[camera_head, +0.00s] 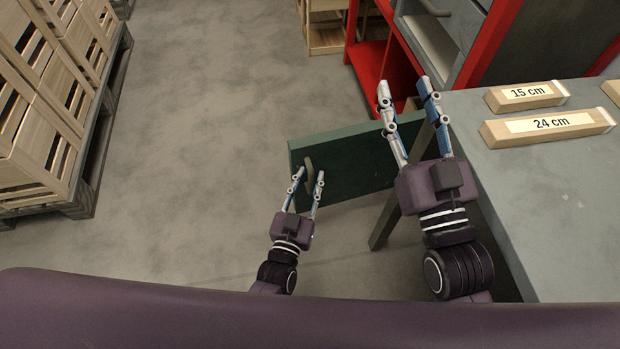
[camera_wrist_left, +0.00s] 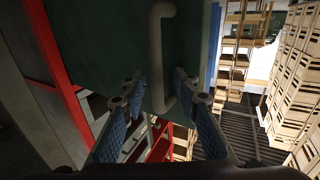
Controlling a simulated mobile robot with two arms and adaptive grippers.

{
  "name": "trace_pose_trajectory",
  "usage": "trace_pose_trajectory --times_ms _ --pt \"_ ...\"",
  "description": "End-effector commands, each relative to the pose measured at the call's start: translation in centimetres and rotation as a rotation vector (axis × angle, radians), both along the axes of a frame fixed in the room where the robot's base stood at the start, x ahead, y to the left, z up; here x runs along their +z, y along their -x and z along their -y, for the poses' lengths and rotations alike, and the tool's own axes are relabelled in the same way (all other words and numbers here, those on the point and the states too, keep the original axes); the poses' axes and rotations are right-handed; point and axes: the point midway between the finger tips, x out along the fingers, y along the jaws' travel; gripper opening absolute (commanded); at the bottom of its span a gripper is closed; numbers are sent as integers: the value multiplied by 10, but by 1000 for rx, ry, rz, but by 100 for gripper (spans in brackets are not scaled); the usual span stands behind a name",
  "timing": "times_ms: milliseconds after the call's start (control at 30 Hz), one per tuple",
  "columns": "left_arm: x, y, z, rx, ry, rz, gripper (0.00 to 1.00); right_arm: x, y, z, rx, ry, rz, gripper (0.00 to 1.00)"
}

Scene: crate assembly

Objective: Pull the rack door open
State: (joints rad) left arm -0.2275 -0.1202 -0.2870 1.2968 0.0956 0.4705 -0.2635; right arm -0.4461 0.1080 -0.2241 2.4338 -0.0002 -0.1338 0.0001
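The rack door (camera_head: 345,160) is a dark green panel below the red rack (camera_head: 372,62) in the head view. It stands out into the floor space, and its right end is partly hidden behind my right gripper. A curved grey-beige handle (camera_head: 309,172) is near its left edge. My left gripper (camera_head: 307,180) is at the handle with its fingers apart. In the left wrist view, the handle (camera_wrist_left: 161,45) runs down between the open fingers (camera_wrist_left: 157,88), with no clear grip on it. My right gripper (camera_head: 403,88) is open and empty, left of the table.
A grey table (camera_head: 550,200) at the right bears wooden blocks labelled 15 cm (camera_head: 527,95) and 24 cm (camera_head: 550,126). A table leg (camera_head: 388,218) stands near the door. Wooden crates (camera_head: 60,75) fill the far left. The floor between is clear.

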Motion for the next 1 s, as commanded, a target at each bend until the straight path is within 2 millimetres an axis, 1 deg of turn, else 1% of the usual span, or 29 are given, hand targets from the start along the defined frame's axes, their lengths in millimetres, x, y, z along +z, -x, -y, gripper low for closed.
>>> trace_pose_trajectory --times_ms 167,267,367,600,700,833,1000 --pt "0 1 2 -3 1 0 28 0 0 -1 2 -1 2 40" --pt "0 7 1 -3 1 0 28 0 0 -1 2 -1 2 40" --pt "0 21 -2 -3 1 -2 28 0 0 -1 2 -1 1 40" --pt "-1 72 -15 -1 0 -3 28 0 0 -1 1 -1 1 40" --pt "-1 91 -19 -1 -1 -3 28 0 0 -1 1 0 1 40" --pt "-1 108 -23 0 0 -2 28 0 0 0 1 0 1 40" --pt "0 117 -26 1 0 0 28 0 0 0 1 0 1 40"
